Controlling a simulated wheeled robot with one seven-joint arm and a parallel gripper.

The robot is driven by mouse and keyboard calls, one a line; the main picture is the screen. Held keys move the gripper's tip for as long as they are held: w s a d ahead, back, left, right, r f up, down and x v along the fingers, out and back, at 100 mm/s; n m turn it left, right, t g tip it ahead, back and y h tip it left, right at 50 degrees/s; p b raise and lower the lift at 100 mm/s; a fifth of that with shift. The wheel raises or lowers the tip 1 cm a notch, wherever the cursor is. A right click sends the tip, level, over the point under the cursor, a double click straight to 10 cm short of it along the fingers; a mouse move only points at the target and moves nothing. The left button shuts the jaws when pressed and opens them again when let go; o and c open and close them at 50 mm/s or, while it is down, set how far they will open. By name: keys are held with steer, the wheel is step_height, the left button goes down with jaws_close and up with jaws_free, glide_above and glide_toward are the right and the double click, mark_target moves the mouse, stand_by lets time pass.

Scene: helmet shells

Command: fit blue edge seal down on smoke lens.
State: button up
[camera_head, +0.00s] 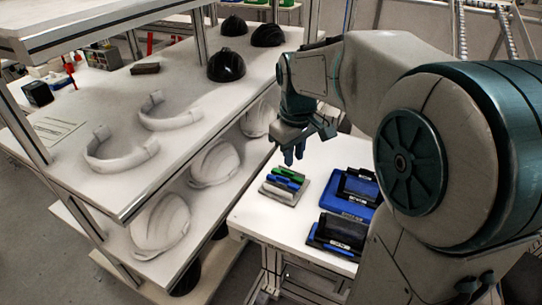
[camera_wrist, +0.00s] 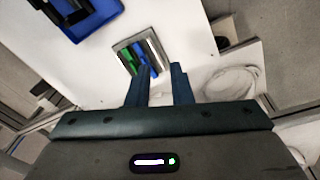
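A small grey tray (camera_head: 288,203) on the white table holds colored strips side by side. A blue strip (camera_head: 281,182), likely the blue edge seal, lies there with a green strip (camera_head: 287,174) above it. My gripper (camera_head: 294,157) hangs just above and behind this tray, fingers down.
Another dark piece (camera_head: 338,231) lies nearer on the table (camera_head: 262,222). To the left, a shelf holds white headband-like arcs (camera_head: 120,158) and black helmet shells (camera_head: 226,66), with white shells (camera_head: 214,165) below. Bare tabletop surrounds the small tray.

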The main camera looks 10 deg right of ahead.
steer(key=w+f+n+g+b, duration=0.1)
steer(key=w+f+n, duration=0.35)
steer(key=w, duration=0.65)
glide_above(281, 177)
step_height(281, 177, down, 9)
steer(key=shift+f, duration=0.2)
steer(key=shift+s+d+f, duration=0.1)
steer(key=shift+d+f, duration=0.05)
steer(key=shift+f, duration=1.2)
steer(key=shift+d+f, duration=0.1)
steer(key=shift+f, duration=1.25)
jaws_close()
